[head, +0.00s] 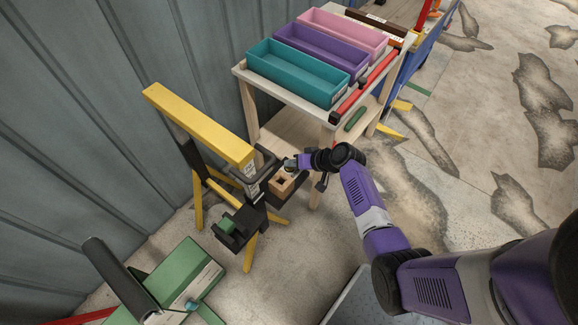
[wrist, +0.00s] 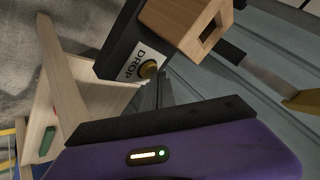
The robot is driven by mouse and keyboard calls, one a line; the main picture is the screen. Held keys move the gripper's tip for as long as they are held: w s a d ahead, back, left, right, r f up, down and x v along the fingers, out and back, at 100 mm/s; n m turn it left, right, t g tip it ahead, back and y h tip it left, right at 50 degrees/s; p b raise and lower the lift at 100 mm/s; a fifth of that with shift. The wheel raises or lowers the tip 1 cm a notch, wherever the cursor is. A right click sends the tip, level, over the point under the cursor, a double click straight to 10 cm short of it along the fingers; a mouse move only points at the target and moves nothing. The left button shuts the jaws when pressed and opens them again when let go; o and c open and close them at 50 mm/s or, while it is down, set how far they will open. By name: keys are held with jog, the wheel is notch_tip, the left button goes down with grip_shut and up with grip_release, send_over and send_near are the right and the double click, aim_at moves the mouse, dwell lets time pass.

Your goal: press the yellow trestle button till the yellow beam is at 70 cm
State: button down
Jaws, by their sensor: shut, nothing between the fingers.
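The yellow beam (head: 200,122) lies on top of a trestle with yellow legs (head: 198,205) and black brackets, beside the grey wall. A small label sits at its near end; no height is readable. A round yellow button (wrist: 148,68) shows in the wrist view, on a black holder (wrist: 122,40) beside a white label reading "DROP". I cannot make out the button in the head view. My gripper (head: 290,164) is at the trestle's near end. Its shut, empty fingers (wrist: 160,88) point towards the button's edge in the wrist view; I cannot tell whether they touch it.
A wooden block (head: 283,183) with a square hole sits in the trestle's black holder. A wooden cart (head: 240,72) with teal, purple and pink trays stands close behind. A green machine (head: 165,278) is at front left. Open concrete floor lies at right.

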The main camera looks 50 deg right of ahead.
aim_at(292, 169)
jog(key=shift+f+b, duration=0.3)
jog(key=shift+f, duration=0.05)
jog(key=shift+r+p, duration=0.35)
jog(key=shift+r, duration=0.05)
dwell(0.3)
notch_tip(292, 169, up, 6)
jog(key=p, duration=0.5)
jog(key=shift+r, duration=0.1)
dwell(1.3)
